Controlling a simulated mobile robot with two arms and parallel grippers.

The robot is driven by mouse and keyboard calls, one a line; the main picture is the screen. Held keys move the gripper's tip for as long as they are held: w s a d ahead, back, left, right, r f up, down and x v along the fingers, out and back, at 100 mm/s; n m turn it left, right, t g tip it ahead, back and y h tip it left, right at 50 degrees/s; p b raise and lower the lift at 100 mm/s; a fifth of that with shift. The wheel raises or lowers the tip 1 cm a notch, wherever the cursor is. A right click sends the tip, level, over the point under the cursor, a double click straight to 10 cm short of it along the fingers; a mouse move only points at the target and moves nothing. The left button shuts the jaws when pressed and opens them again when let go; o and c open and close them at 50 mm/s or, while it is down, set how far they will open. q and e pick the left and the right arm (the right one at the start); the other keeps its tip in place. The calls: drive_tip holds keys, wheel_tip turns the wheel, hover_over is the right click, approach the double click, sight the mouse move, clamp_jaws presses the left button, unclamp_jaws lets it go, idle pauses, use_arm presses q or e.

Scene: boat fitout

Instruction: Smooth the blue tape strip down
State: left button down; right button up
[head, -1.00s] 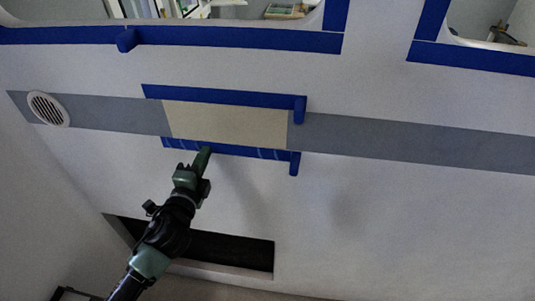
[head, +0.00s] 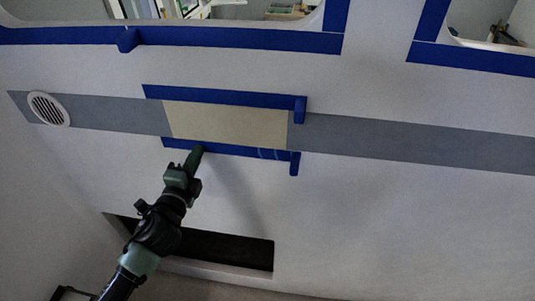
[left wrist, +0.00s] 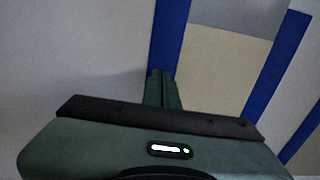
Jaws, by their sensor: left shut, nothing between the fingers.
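The blue tape strip (head: 235,151) runs along the lower edge of a beige patch (head: 235,123) on the wall. Faint light creases show near its right part; the rest looks even. A short tab hangs down at its right end. My left gripper (head: 198,149) is shut and empty, its fingertips at the strip's left part. They seem to touch it, though contact is hard to tell. In the left wrist view the shut fingers (left wrist: 163,75) overlap the strip (left wrist: 170,35) and hide part of it. My right gripper is out of view.
Another blue strip (head: 220,96) borders the patch's top. A grey band (head: 410,143) crosses the wall, with a round vent (head: 48,109) at left. A dark recess (head: 225,250) lies below. The wall to the right is clear.

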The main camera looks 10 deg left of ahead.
use_arm(q)
drive_tip(key=shift+w+a, duration=0.1)
drive_tip(key=shift+a, duration=1.55)
drive_tip(key=shift+a, duration=0.15)
drive_tip(key=shift+a, duration=0.2)
approach(186, 145)
drive_tip(key=shift+s, duration=0.6)
